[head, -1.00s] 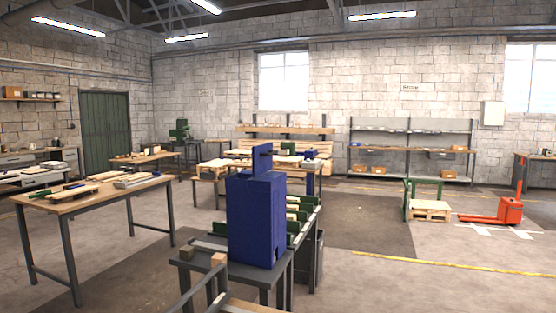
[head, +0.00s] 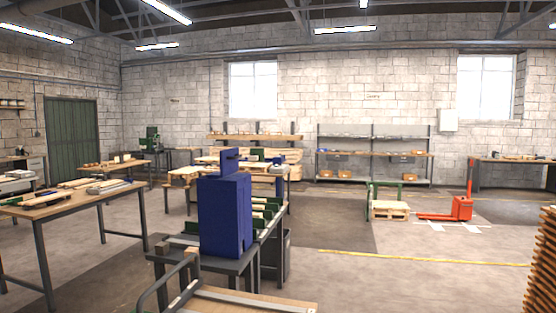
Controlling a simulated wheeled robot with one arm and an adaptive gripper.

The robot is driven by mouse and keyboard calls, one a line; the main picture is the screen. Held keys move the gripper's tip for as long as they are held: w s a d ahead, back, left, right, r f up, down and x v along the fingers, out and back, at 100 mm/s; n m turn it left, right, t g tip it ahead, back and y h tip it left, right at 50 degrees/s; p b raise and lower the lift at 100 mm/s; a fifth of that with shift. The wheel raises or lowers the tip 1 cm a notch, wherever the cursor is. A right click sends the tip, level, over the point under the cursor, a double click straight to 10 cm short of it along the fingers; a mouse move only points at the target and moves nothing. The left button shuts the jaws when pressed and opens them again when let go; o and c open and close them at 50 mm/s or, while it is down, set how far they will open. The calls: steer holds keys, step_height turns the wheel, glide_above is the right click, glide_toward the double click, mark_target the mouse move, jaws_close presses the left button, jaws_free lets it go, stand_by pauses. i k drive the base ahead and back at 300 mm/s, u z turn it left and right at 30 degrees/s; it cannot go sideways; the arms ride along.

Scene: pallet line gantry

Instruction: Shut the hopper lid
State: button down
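A tall blue cabinet-like box (head: 225,216), which looks like the hopper machine, stands upright on a dark grey table in the middle of the head view. A smaller blue upright piece (head: 230,161) with a slot or notch rises from its top. I cannot tell whether this piece is the hopper lid, or whether a lid is open or shut. My gripper is not in view.
The grey table (head: 160,255) bears the box. A wooden-topped thing with metal rails (head: 250,302) lies close in front. A wooden workbench (head: 70,202) stands left. A stack of slatted wood (head: 542,270) is at the right edge. Floor (head: 400,285) right of the box is clear.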

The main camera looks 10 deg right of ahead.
mark_target(229, 158)
steer(key=z, duration=0.7)
steer(key=i, duration=3.6)
steer(key=u, duration=3.6)
